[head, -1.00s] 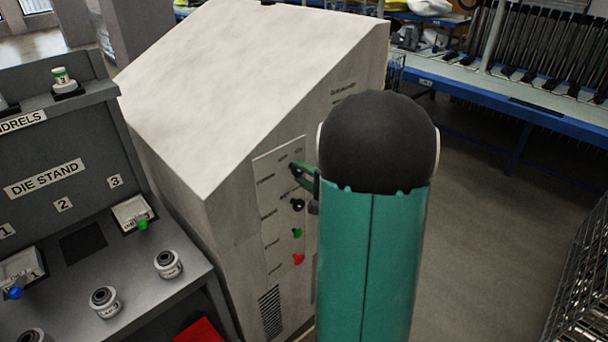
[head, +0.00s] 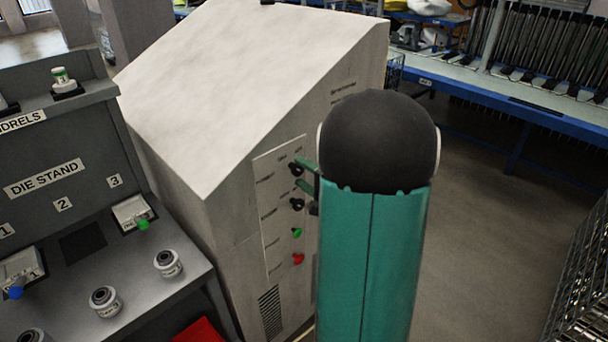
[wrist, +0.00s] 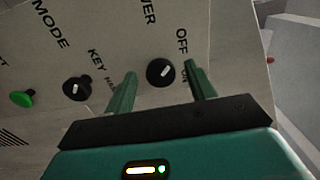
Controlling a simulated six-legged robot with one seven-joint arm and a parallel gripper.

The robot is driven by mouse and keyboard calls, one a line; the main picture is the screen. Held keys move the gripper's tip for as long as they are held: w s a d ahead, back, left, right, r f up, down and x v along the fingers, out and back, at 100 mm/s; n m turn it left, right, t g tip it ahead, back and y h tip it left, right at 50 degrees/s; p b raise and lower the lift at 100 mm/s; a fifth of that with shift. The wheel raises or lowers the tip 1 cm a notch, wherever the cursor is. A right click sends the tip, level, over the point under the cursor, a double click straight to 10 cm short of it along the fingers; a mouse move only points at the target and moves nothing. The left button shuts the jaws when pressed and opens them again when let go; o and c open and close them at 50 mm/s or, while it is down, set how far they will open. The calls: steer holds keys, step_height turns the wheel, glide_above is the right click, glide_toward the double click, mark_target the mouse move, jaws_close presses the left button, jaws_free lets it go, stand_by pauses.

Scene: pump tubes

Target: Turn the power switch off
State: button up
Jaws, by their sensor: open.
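The power switch is a black rotary knob with a white pointer mark on the cabinet's label panel. It shows in the wrist view (wrist: 160,72) and at the top of the panel in the head view (head: 296,169). "OFF" and "ON" are printed beside it. The pointer is slanted; I cannot tell for certain which label it marks. My gripper (wrist: 160,69) is open, its two green fingers on either side of the knob in the wrist view. In the head view its fingers (head: 307,174) are just right of the knob, partly hidden behind my arm. I see no clear contact.
A second black knob (wrist: 76,89) sits beside the power knob, under a "KEY" label. Below it on the panel are a green button (head: 297,233) and a red button (head: 298,259). A grey die stand (head: 85,145) stands close on the left. Open floor (head: 470,230) lies right.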

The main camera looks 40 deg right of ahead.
steer(key=s, duration=1.3)
steer(key=shift+s+d, duration=0.2)
steer(key=shift+s, duration=0.05)
